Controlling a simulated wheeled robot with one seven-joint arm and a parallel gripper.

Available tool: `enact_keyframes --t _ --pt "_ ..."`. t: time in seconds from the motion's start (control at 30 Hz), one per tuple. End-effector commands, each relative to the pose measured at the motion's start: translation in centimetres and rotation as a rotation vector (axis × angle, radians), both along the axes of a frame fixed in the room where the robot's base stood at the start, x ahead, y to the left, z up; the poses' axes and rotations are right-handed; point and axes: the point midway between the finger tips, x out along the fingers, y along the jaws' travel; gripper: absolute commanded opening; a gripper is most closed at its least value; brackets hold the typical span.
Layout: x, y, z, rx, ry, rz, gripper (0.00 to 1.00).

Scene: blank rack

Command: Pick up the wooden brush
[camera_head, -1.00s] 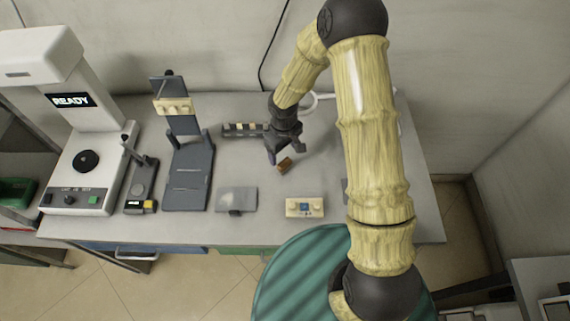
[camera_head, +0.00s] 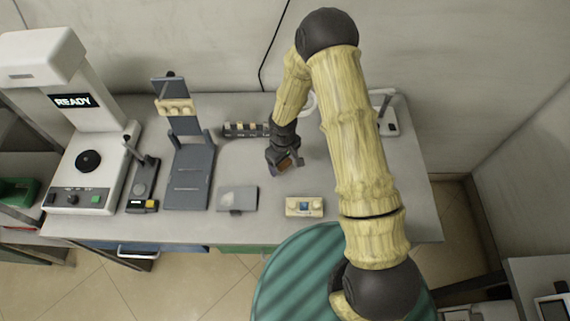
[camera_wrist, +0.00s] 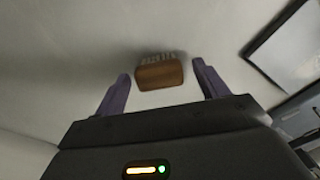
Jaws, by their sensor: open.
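The wooden brush is a small brown block (camera_wrist: 160,76) with pale bristles along its far edge in the wrist view. It lies on the grey table and shows in the head view (camera_head: 285,164), partly hidden by my gripper. My gripper (camera_head: 285,168) points down over it. In the wrist view my gripper (camera_wrist: 162,85) has its two purple-grey fingers apart, one to each side of the brush, with a gap on both sides. Whether the fingertips are down at the brush's height I cannot tell.
A rack of small blocks (camera_head: 246,130) stands just left of my gripper. A grey plate (camera_head: 237,199) and a beige box with a blue screen (camera_head: 304,206) lie nearer the front edge. A dark stand (camera_head: 188,178) and a white READY machine (camera_head: 75,175) stand left.

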Motion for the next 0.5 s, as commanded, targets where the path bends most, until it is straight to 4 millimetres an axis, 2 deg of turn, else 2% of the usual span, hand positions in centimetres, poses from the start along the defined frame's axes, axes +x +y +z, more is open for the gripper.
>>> enact_keyframes --t 0.37,0.5 --pt "0.02 -0.01 0.04 0.000 0.000 0.000 0.73" --pt "0.03 -0.02 0.04 0.000 0.000 0.000 0.49"
